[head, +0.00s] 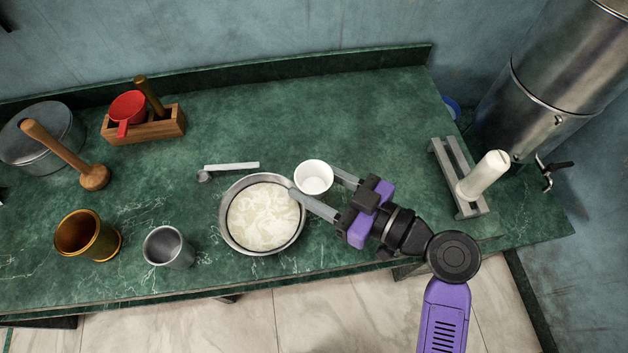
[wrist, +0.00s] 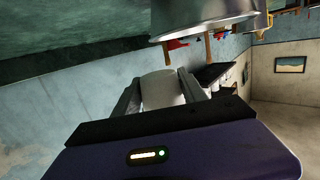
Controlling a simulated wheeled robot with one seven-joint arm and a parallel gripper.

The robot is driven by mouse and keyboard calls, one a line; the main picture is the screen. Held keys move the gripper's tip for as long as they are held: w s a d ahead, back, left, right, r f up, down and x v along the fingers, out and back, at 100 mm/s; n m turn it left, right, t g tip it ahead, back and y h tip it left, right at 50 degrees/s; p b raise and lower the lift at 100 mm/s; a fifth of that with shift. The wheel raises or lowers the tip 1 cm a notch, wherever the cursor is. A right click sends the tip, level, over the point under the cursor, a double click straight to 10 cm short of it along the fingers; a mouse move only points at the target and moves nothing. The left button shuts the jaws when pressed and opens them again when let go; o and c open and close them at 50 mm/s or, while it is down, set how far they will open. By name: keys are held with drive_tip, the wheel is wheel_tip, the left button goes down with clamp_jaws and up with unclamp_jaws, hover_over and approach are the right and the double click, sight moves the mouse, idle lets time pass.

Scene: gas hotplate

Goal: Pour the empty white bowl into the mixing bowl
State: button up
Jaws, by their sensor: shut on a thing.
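The white bowl (head: 314,178) is small and looks empty and upright in the head view. My gripper (head: 312,188) is shut on it, with one finger on each side, and holds it just right of the mixing bowl. In the wrist view the white bowl (wrist: 162,90) sits between the two fingers (wrist: 160,95). The mixing bowl (head: 227,228) is a metal bowl on the green counter, holding a pale creamy mass. In the wrist view a metal bowl wall (wrist: 205,15) shows at the top. The near finger overlaps the mixing bowl's right rim in the head view.
A measuring spoon (head: 230,168) lies behind the mixing bowl. A metal cup (head: 168,248) and a brass mortar (head: 87,236) stand left. A grey rack with a white cylinder (head: 484,176) stands right. Back centre is clear.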

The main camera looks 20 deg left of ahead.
sight(315, 177)
drive_tip(key=shift+r, duration=0.1)
drive_tip(key=shift+r+p, duration=1)
drive_tip(key=shift+r, duration=0.9)
